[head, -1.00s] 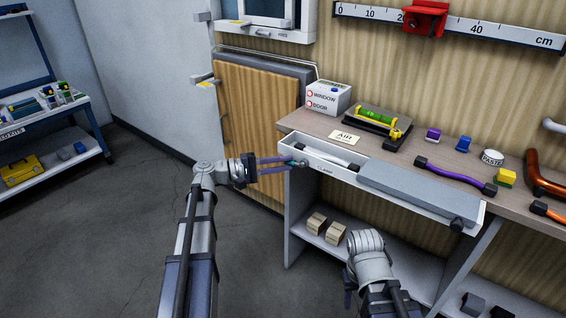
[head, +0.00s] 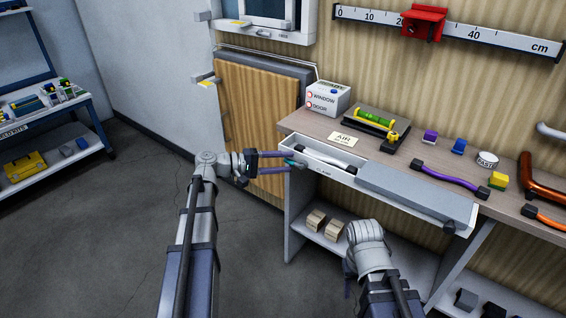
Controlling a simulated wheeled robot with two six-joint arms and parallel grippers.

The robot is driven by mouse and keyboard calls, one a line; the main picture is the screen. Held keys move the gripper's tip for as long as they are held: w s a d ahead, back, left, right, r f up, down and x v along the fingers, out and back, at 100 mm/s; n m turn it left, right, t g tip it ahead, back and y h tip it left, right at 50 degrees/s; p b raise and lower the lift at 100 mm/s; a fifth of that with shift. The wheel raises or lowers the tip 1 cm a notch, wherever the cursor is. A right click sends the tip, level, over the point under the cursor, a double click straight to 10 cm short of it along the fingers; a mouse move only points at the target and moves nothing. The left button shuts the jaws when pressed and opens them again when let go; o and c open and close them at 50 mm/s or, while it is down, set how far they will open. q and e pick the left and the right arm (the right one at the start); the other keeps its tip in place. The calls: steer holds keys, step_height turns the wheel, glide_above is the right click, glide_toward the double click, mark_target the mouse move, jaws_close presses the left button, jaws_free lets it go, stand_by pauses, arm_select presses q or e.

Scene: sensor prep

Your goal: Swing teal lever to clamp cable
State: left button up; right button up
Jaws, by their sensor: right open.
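The teal lever (head: 292,162) is a small piece at the left end of the pale tray (head: 415,208) on the bench front. A white cable (head: 325,154) with a dark end lies in the tray's open left part. My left gripper (head: 293,159) reaches in from the left at the tray's end. Its two purple fingers stand apart, one above and one below the teal lever. Contact with the lever is too small to tell. My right gripper (head: 348,282) is low in front of the bench, open, mostly hidden by its own wrist, and away from the tray.
A grey cover fills the tray's right part. Behind it lie a label card (head: 345,141), a yellow-green level (head: 375,118) on a dark base, a purple cable (head: 450,176) and small blocks. Wooden blocks (head: 316,219) sit on the shelf below. Floor at left is clear.

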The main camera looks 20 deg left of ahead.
arm_select(q)
steer(key=shift+a, duration=0.15)
steer(key=p+v, duration=0.1)
steer(key=v, duration=0.6)
steer(key=shift+s+a, duration=0.2)
steer(key=shift+s, duration=0.05)
steer(key=s+d+m+g+y+p, duration=0.2)
steer(key=s+d+p, duration=0.15)
steer(key=d, duration=0.25)
steer(key=s+d+f+m+g+y+p, duration=0.1)
steer(key=s+d+m+g+p, duration=0.1)
steer(key=d+g+p, duration=0.3)
steer(key=s+d+m+y+p, duration=0.1)
steer(key=s+d+y+p, duration=0.15)
steer(key=d, duration=0.45)
steer(key=s+d+r+m+y+p, duration=0.1)
steer(key=s+r+m+y+p, duration=0.1)
steer(key=s+m+y+p, duration=0.1)
steer(key=s+d+r+m+g+y+p, duration=0.1)
steer(key=s+d+r+m+y+p, duration=0.1)
steer(key=s+y+p, duration=0.4)
steer(key=shift+s+d+r+m+g+p, duration=0.35)
steer(key=shift+s+m+p, duration=0.45)
steer(key=shift+s+p, duration=0.35)
steer(key=shift+s+y, duration=0.1)
steer(key=shift+y, duration=0.15)
